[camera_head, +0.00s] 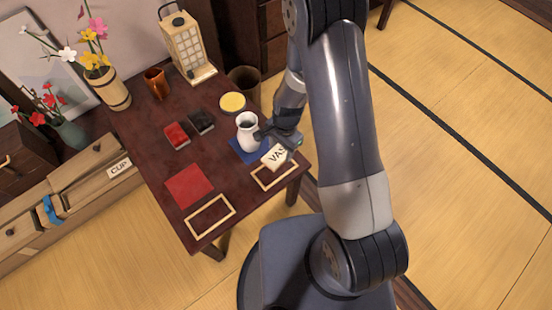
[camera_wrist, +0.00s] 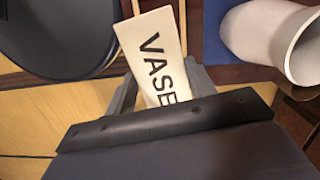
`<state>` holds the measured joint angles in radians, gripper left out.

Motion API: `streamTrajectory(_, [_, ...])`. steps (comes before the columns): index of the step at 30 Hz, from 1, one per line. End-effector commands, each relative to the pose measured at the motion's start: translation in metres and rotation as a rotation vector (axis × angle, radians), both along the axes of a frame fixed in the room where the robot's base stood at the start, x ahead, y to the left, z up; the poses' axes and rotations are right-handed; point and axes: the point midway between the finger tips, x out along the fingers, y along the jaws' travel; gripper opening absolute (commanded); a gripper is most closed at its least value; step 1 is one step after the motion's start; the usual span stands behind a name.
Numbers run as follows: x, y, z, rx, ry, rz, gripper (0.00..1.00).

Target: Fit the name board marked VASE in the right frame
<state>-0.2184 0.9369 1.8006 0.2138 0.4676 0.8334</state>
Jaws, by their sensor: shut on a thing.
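The cream name board (camera_head: 274,157) marked VASE is held in my gripper (camera_head: 283,141), above the near right part of the table. In the wrist view the board (camera_wrist: 152,45) stands between the two fingers (camera_wrist: 160,88), its lettering facing the camera and its lower end hidden by the gripper. The right frame (camera_head: 283,180), an empty pale wooden rectangle, lies at the table's near right corner. The board is close to its far side and partly overlaps it in the head view. I cannot tell the height gap.
A white vase (camera_head: 246,133) stands on a blue mat (camera_head: 238,154) beside my gripper. The left frame (camera_head: 204,207) lies empty near a red mat (camera_head: 188,186). A CUP board (camera_head: 119,168) lies on the low wooden cabinet at left. Red and black boxes and a yellow-topped round thing (camera_head: 232,102) stand farther back.

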Motion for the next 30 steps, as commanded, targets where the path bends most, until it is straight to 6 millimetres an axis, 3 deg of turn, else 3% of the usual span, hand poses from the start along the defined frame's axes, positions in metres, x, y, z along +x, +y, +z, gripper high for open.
streamTrajectory(1, [-0.002,0.006,-0.010,0.002,0.000,-0.042,0.29])
streamTrajectory(7, [-0.007,0.018,-0.013,0.006,0.008,-0.158,0.29])
streamTrajectory(14, [-0.008,0.019,-0.020,0.006,0.010,-0.170,0.29])
streamTrajectory(30, [-0.008,0.018,-0.072,0.006,0.009,-0.168,0.29])
